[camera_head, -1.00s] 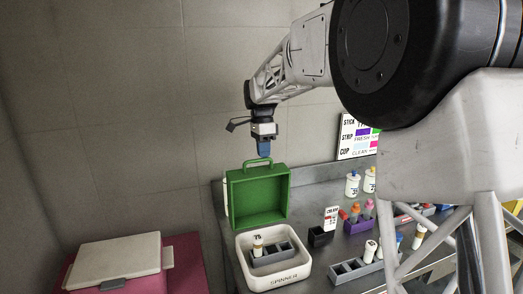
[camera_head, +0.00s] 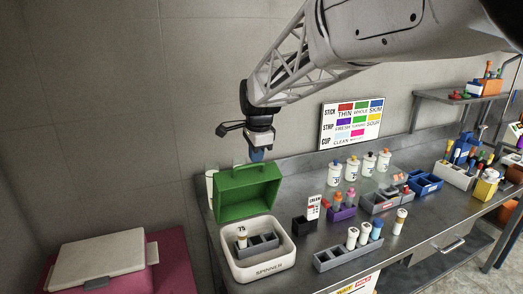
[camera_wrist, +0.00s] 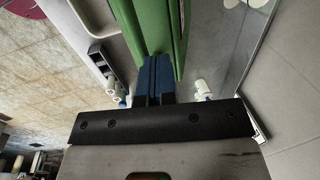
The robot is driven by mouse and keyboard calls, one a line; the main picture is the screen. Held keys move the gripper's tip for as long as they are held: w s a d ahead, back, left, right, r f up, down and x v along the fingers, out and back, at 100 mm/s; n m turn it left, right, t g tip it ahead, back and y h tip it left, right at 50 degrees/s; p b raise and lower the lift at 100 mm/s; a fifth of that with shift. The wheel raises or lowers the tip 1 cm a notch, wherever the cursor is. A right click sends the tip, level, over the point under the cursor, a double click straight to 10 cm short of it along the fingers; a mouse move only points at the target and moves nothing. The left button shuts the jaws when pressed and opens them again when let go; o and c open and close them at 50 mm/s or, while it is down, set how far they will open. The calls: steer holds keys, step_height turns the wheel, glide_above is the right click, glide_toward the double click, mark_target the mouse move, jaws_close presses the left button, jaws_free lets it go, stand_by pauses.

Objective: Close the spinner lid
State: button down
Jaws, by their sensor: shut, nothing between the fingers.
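The spinner (camera_head: 262,266) is a white open box at the front left of the steel bench. A grey rack (camera_head: 258,246) with one white-capped vial (camera_head: 241,237) sits inside it. Its green lid (camera_head: 248,192) stands raised at the back edge, hollow side to the front, with a handle on its top edge. My gripper (camera_head: 257,156) is shut and empty, pointing down just behind the lid's top edge. In the wrist view the blue fingers (camera_wrist: 155,76) are together right beside the green lid (camera_wrist: 158,30); whether they touch it I cannot tell.
Right of the spinner stand a black box (camera_head: 303,225), a purple rack (camera_head: 341,212) and a grey rack with several vials (camera_head: 347,254). Several bottles (camera_head: 352,168) stand behind. A pink cabinet with a pale lid (camera_head: 97,262) is at the left.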

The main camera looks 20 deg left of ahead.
steer(key=shift+s+d, duration=0.4)
steer(key=s+d+f+t+y, duration=0.1)
steer(key=s+d+f, duration=0.6)
steer(key=f, duration=0.3)
steer(key=s+d+f+t+y, duration=0.1)
steer(key=s+d+f, duration=0.6)
steer(key=f, duration=0.4)
steer(key=shift+s+d+f, duration=0.15)
steer(key=shift+s+d, duration=0.2)
steer(key=shift+f, duration=0.1)
